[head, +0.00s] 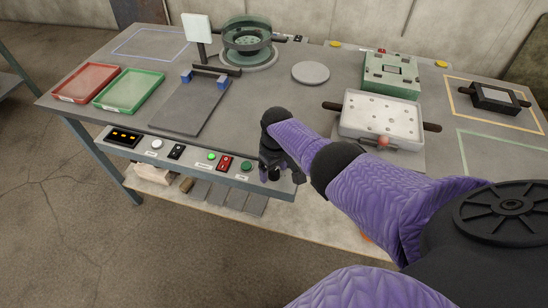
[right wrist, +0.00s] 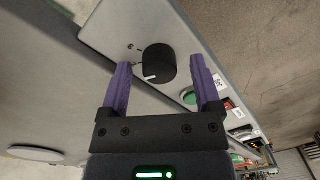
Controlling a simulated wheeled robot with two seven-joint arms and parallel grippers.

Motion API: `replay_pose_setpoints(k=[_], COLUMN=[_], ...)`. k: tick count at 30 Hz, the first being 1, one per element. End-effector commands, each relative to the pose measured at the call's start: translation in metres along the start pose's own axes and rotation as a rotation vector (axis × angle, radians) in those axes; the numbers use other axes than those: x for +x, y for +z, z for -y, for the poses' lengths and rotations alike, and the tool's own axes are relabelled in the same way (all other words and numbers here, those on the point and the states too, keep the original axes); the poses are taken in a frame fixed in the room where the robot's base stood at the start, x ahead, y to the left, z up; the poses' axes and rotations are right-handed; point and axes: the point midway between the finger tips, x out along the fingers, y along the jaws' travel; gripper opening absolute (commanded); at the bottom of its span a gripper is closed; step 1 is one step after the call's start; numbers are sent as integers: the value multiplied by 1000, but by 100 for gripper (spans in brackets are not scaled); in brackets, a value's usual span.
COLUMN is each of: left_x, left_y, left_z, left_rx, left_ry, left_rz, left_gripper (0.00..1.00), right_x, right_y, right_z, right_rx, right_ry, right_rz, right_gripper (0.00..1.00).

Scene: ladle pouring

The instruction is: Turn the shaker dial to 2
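The shaker dial is a black round knob (right wrist: 158,62) with a white pointer line, on the grey front panel (right wrist: 110,22) in the right wrist view. Its pointer is toward the lower left of that picture. Small marks around it are too small to read surely. My right gripper (right wrist: 161,64) is open, with one purple finger on each side of the knob and a gap visible on both sides. In the head view the right gripper (head: 274,168) is at the panel's right end and largely hides the dial. My left gripper is not in view.
A green button (right wrist: 188,96) and a red switch (head: 224,163) sit beside the dial on the panel. Behind, the table holds a white perforated tray (head: 382,115), a green bowl device (head: 246,38), and red (head: 87,82) and green trays (head: 129,90). A round grey disc (head: 311,72) lies mid-table.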

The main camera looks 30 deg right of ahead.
Motion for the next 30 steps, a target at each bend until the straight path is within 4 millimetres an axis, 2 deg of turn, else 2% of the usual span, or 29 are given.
replay_pose_setpoints(k=[8,15,20,23,30], left_x=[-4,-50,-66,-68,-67], left_y=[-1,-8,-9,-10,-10], left_z=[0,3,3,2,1], left_rx=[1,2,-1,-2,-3], left_ry=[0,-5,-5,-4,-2], left_rz=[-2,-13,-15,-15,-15], left_gripper=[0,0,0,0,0], right_x=[-4,-67,-94,-100,-99], right_y=[0,0,0,0,0], right_z=[0,0,0,0,0], right_rx=[0,0,-1,0,0], right_ry=[1,1,1,1,0], right_rz=[0,-3,-1,0,1], right_gripper=[81,81,81,81,81])
